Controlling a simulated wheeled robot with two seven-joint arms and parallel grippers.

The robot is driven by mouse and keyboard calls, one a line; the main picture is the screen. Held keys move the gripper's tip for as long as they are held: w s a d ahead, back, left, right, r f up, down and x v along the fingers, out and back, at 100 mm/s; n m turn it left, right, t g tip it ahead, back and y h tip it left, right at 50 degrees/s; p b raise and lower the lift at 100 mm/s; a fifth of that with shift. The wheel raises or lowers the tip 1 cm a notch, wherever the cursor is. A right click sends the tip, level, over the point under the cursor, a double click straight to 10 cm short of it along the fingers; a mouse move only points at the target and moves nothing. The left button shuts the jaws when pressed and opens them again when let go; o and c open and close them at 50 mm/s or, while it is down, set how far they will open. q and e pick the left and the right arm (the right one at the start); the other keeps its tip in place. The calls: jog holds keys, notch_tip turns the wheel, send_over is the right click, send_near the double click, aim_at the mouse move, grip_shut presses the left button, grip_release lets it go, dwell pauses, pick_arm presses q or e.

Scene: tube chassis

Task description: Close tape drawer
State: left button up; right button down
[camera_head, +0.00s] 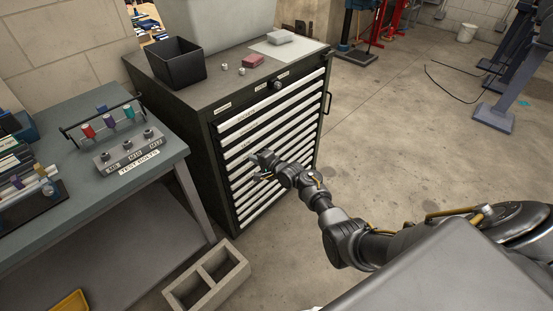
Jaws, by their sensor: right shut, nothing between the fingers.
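The dark tool cabinet (217,178) stands in the middle, with a stack of several drawers fronted by long white handles. Small labels sit on the upper drawers. A label on an upper drawer (245,142) may read tape, but it is too small to be sure. The drawer fronts look nearly flush, and I cannot tell whether one stands slightly out. My right gripper (257,168) is shut and empty in front of the upper-middle drawers. It hides part of their fronts, and I cannot tell whether it touches them. My left gripper is not in view.
On the cabinet top are a black bin (178,66), a reddish block (253,61) and small parts. A workbench (84,185) with a test bolts block stands at left. A concrete block (207,279) lies below the cabinet.

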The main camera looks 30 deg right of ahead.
jog(key=v, duration=0.7)
jog(key=shift+s+d+p, duration=0.25)
jog(key=shift+s+p, duration=0.05)
jog(key=shift+p, duration=0.15)
jog(key=shift+f, duration=0.15)
jog(key=s+f+n+g+h, duration=0.25)
jog(key=s+f+n, duration=0.6)
jog(key=f, duration=0.65)
jog(key=s+f+n+g+h, duration=0.1)
jog(key=s+f+n+g, duration=0.35)
jog(key=s+f, duration=0.85)
jog(key=s+f+n+g, duration=0.1)
jog(key=s+f, duration=0.3)
jog(key=s, duration=0.8)
jog(key=s+a+f+n+g, duration=0.1)
jog(key=s+f+g, duration=0.2)
jog(key=s, duration=0.9)
jog(key=s+a+f+n+g+h, duration=0.1)
jog(key=s+f, duration=0.4)
jog(key=s, duration=0.7)
jog(key=shift+a+f+n+g, duration=0.15)
jog(key=shift+f+n+g, duration=0.2)
jog(key=shift+n+g, duration=0.05)
